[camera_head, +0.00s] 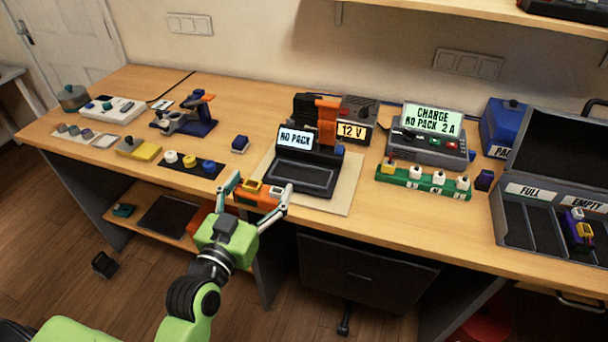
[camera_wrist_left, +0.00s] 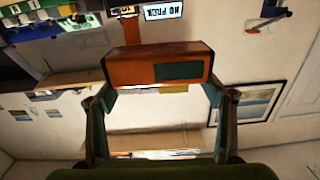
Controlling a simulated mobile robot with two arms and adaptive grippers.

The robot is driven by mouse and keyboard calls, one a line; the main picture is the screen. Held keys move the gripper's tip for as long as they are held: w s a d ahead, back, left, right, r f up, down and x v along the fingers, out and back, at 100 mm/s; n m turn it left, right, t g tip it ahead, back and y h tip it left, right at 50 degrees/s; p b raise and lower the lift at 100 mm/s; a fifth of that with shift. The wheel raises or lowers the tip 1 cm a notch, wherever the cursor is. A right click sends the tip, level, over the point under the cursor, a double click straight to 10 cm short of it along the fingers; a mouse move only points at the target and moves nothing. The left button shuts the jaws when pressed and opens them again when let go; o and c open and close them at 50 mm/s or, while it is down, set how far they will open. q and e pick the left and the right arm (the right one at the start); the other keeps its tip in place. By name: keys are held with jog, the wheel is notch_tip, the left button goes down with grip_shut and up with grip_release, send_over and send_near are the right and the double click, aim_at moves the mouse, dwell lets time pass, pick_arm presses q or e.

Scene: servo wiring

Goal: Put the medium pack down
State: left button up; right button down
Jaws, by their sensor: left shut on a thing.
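The medium pack (camera_head: 258,199) is an orange and dark block with yellow parts on top. My left gripper (camera_head: 259,197) is shut on it, one finger at each end, at the front edge of the bench. In the left wrist view the pack (camera_wrist_left: 135,70) shows an orange face with a dark green patch, between the fingers of my left gripper (camera_wrist_left: 160,88). I cannot tell whether the pack touches the bench. A dark cradle (camera_head: 303,175) with a "NO PACK" screen (camera_head: 295,138) stands just behind and right of it. My right gripper is not in view.
A pale mat (camera_head: 340,196) lies under the cradle. A charger (camera_head: 430,135) reads "CHARGE NO PACK 2 A", with a green connector strip (camera_head: 422,181) before it. A grey case (camera_head: 515,190) marked "FULL" and "EMPTY" stands right. A dark mat with knobs (camera_head: 190,165) lies left.

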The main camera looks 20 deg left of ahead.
pick_arm(q)
jog(key=w+a+r, duration=0.3)
jog(key=w+r, duration=0.1)
jog(key=w, duration=0.3)
jog(key=shift+a+r, duration=0.25)
jog(key=shift+r, duration=0.15)
